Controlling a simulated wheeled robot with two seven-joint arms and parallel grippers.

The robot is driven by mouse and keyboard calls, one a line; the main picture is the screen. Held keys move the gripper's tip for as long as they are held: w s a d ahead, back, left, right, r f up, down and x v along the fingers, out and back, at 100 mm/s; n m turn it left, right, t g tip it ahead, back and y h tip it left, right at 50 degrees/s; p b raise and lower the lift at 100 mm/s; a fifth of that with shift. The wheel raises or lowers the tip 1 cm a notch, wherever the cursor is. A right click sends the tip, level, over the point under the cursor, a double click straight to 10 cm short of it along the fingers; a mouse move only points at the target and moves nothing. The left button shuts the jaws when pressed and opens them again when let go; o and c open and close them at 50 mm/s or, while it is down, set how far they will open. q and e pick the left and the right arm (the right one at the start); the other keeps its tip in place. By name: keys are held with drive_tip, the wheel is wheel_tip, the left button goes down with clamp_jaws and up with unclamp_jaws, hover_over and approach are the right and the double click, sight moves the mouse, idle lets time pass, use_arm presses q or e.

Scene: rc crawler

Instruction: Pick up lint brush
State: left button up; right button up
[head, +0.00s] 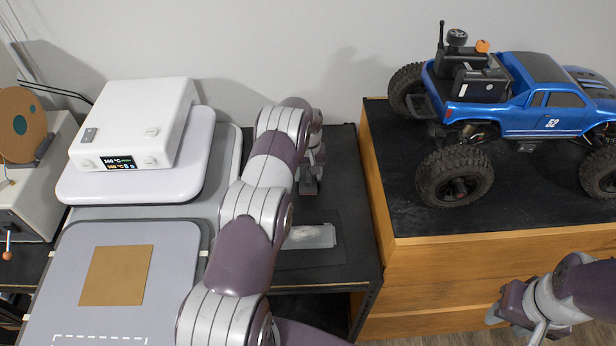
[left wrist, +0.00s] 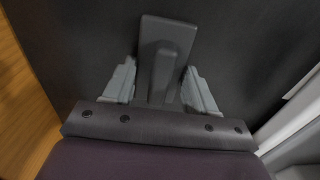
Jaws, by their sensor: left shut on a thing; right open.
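The lint brush (left wrist: 168,42) is a dark grey piece with a broad flat head and a narrower handle, seen in the left wrist view. My left gripper (left wrist: 160,88) is shut on its handle, with one finger on each side. I cannot tell whether the brush touches the bench top. My right gripper (head: 520,318) is open and empty at the lower right, in front of the wooden cabinet.
A white heat press (head: 133,125) with a display stands left of my left arm. A grey pad with a brown square (head: 117,275) lies before it. A pale flat piece (head: 312,237) lies on the dark bench (head: 340,262). A blue RC truck (head: 520,105) stands on the wooden cabinet (head: 470,262).

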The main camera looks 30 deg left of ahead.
use_arm(q)
drive_tip(key=shift+w+r+b, duration=0.1)
drive_tip(key=shift+r+b, duration=0.1)
drive_tip(key=shift+b, duration=0.1)
wheel_tip(320, 180, up, 2)
drive_tip(key=shift+w+r+b, duration=0.1)
drive_tip(key=shift+r+b, duration=0.15)
drive_tip(key=shift+b, duration=0.8)
drive_tip(key=s+d+r+b, duration=0.3)
drive_tip(key=s+d+r, duration=0.5)
drive_tip(key=shift+s+d+b, duration=0.25)
drive_tip(key=shift+b, duration=0.15)
